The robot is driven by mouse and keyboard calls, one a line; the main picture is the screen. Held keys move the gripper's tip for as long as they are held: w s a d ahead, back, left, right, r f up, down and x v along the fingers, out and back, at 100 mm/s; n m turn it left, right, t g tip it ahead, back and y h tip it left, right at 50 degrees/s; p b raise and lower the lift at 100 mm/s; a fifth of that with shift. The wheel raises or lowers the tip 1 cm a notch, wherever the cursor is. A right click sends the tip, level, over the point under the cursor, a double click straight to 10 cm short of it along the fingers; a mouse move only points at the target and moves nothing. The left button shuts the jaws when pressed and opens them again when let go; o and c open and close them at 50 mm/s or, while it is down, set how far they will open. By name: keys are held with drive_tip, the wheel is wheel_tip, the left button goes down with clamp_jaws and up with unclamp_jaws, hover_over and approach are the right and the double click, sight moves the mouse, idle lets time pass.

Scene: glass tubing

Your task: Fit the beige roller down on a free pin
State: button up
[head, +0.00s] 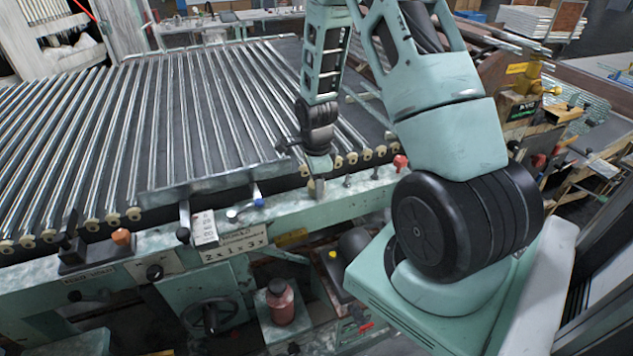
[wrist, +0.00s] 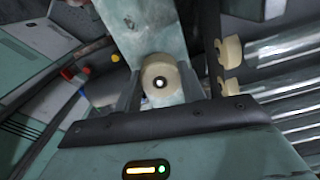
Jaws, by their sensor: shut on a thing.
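The beige roller (wrist: 160,68) sits between the two fingers of my gripper (wrist: 160,88) in the wrist view, its round face and centre hole toward the camera. A bright spot shows in the hole; I cannot tell whether it is a pin tip. In the head view my gripper (head: 317,186) points down over the pale green rail at the front of the tube bed, and the roller is hard to make out there. Short dark pins (head: 347,181) and (head: 375,174) stand on the rail to the right of my gripper.
Glass tubes (head: 210,105) lie across the bed, with several beige rollers (head: 133,213) along their near ends. Two other beige rollers (wrist: 230,50) show right of my gripper in the wrist view.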

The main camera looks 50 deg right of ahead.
drive_tip(key=shift+f, duration=0.2)
drive_tip(key=o, duration=1)
drive_tip(key=shift+r, duration=0.1)
drive_tip(key=shift+o, duration=0.2)
drive_tip(key=shift+w, duration=0.1)
drive_tip(key=shift+d+r, duration=0.1)
drive_tip(key=shift+r, duration=0.15)
wheel_tip(320, 180, up, 17)
drive_tip(key=b, duration=0.2)
drive_tip(key=shift+s, duration=0.2)
drive_tip(key=shift+f, duration=0.1)
